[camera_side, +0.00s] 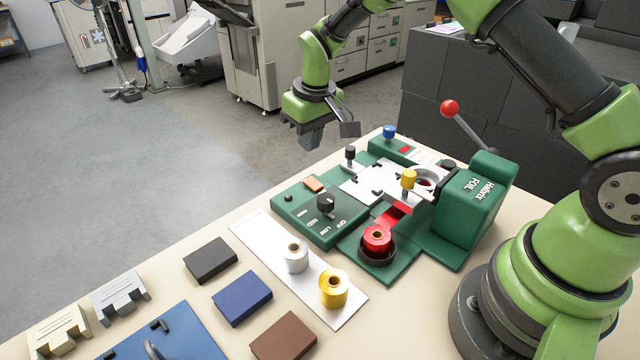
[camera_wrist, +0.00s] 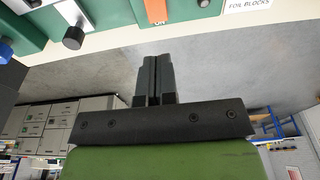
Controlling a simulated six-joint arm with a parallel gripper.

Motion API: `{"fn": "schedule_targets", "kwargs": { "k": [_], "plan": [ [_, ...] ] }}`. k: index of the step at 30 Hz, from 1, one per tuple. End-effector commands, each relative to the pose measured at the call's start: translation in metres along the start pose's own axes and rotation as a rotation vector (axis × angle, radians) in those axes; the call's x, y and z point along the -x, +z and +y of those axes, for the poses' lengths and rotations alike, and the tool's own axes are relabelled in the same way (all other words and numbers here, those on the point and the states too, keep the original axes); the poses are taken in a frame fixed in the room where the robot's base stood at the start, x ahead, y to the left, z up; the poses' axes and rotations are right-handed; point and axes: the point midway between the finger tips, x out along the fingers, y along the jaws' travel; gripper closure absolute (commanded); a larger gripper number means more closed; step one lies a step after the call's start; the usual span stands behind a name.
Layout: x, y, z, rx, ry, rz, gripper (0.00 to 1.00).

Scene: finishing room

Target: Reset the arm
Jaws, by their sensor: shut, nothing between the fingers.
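My gripper (camera_side: 310,135) hangs in the air beyond the far edge of the table, above the grey floor in the side view. In the wrist view my gripper (camera_wrist: 156,60) has its two dark fingers together with nothing between them. The green foil machine (camera_side: 478,205) stands on the table nearby, apart from the gripper. Its edge, with the orange switch (camera_wrist: 154,10), shows at the top of the wrist view.
The machine's red-knobbed lever (camera_side: 449,108) sticks up at its back right. On the cream table (camera_side: 185,268) are a silver roll (camera_side: 295,257), a gold roll (camera_side: 334,288) and black (camera_side: 210,260), blue (camera_side: 242,298) and brown (camera_side: 284,338) blocks. Air around my gripper is clear.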

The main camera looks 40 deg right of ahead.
Motion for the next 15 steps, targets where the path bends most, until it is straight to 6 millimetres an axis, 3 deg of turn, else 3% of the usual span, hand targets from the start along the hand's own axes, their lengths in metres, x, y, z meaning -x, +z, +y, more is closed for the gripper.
{"fn": "schedule_targets", "kwargs": {
  "k": [5,8,15],
  "plan": [
    [0.057,0.006,-0.003,-0.044,-0.019,0.062,1.00],
    [0.102,0.021,-0.006,-0.087,-0.039,0.111,1.00],
    [0.189,0.080,-0.014,-0.186,-0.099,0.226,1.00]
  ]
}}
